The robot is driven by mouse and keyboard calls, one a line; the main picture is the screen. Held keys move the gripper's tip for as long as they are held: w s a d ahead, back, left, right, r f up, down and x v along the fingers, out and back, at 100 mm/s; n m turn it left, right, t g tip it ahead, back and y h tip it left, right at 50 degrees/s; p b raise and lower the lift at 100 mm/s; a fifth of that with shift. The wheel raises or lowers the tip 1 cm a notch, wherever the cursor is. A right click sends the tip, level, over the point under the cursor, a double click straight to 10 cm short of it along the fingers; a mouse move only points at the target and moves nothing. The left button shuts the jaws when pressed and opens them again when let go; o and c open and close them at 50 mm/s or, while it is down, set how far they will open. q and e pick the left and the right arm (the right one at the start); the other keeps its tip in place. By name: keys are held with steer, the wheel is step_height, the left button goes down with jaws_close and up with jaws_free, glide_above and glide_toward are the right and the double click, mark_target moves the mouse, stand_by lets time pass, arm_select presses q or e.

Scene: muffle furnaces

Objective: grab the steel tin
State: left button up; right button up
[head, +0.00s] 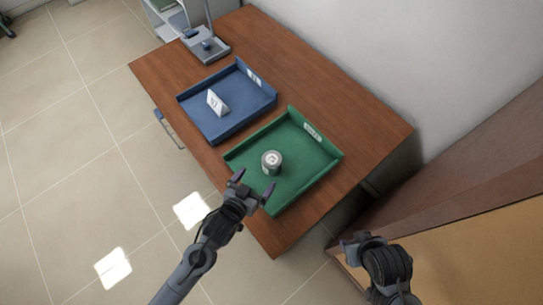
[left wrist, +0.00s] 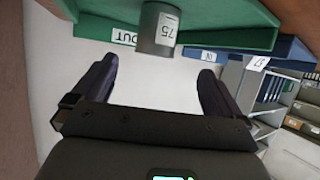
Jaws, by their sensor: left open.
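The steel tin (head: 271,162) is a small grey cylinder with a white label. It stands upright in the green tray (head: 318,168) on the wooden desk. In the left wrist view the tin (left wrist: 150,45) shows upside down near the top, beyond the fingers, with "75" on its label. My left gripper (head: 253,186) is open at the near edge of the green tray, its two dark fingers apart and pointing toward the tin. In the left wrist view nothing is between the fingers (left wrist: 157,85). My right gripper (head: 362,242) is at the lower right, away from the tray; its jaws are unclear.
A blue tray (head: 205,112) with a white folded card (head: 217,103) lies beside the green tray. A grey device (head: 207,45) stands at the desk's far end. The desk (head: 370,130) is bare behind the trays. A wall and a brown panel border the right.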

mark_target(267, 168)
arm_select(q)
steer(key=x, duration=0.4)
steer(key=b+x, duration=0.1)
steer(key=shift+w+d+r, duration=0.1)
steer(key=shift+w+d, duration=0.25)
steer(key=shift+d, duration=0.05)
steer(key=shift+w+d+f, duration=0.15)
steer(key=shift+w+f, duration=0.1)
steer(key=shift+b+x, duration=0.5)
steer(key=shift+x, duration=1.8)
steer(key=shift+s, duration=0.1)
steer(key=c, duration=1.2)
